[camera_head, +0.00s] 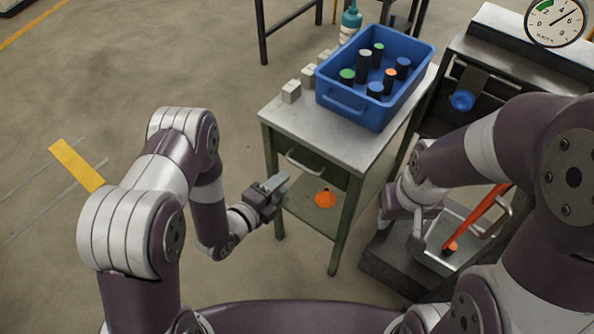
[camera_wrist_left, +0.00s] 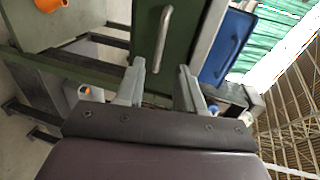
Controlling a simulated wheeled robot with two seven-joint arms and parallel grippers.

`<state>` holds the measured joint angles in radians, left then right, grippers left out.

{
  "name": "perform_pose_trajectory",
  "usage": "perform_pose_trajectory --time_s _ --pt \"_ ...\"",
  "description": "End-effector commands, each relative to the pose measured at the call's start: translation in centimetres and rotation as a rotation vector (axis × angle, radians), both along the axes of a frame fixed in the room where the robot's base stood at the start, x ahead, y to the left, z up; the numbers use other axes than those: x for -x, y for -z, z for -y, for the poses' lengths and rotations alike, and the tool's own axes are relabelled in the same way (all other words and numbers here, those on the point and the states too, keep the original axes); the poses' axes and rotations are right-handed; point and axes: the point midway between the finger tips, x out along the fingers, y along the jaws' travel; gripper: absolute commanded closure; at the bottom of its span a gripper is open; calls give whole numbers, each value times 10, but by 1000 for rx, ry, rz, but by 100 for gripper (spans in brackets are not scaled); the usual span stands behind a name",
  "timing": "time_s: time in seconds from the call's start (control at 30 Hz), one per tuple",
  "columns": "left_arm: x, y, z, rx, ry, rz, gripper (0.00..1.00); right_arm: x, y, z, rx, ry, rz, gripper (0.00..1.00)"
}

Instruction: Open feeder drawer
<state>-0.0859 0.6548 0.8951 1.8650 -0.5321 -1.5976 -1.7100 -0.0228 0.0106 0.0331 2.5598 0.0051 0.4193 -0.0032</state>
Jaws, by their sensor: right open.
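The green metal table (camera_head: 348,140) has a drawer front (camera_head: 290,157) with a pale bar handle (camera_head: 303,162). The drawer front looks flush with the table frame. My left gripper (camera_head: 275,184) is just left of and below the handle, apart from it. In the left wrist view my left gripper (camera_wrist_left: 161,88) has its two fingers apart with nothing between them. The green drawer front (camera_wrist_left: 147,55) and its handle (camera_wrist_left: 165,38) lie ahead of the fingers. My right gripper (camera_head: 404,226) is open above the grey tray at the lower right.
A blue bin (camera_head: 345,102) with several dark cylinders stands on the table, beside small grey blocks (camera_head: 291,91). An orange funnel (camera_head: 326,198) sits on the lower shelf.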

Motion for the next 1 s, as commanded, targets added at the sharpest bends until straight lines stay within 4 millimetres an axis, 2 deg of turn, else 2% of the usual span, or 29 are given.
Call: perform_pose_trajectory --time_s 0.1,0.3,0.47,0.67,0.7,0.77,0.8,1.0 --pt "-24 8 19 0 3 2 62 0 3 0 0 0 0 57" --pt "-55 15 40 -1 0 -1 62 0 7 0 0 0 0 57" --pt "-63 17 46 0 -1 -3 62 0 7 0 0 0 -1 57" --pt "-64 17 46 1 -3 -3 62 0 7 0 0 0 -1 57" --pt "-64 17 46 0 -2 -3 66 0 7 0 0 0 -1 57" --pt "-64 17 46 0 -2 -3 85 0 7 0 0 0 -1 57" --pt "-64 17 46 0 -2 -3 98 0 7 0 0 0 -1 57" --pt "-64 17 46 -1 -2 -3 100 0 7 0 0 0 -1 57"
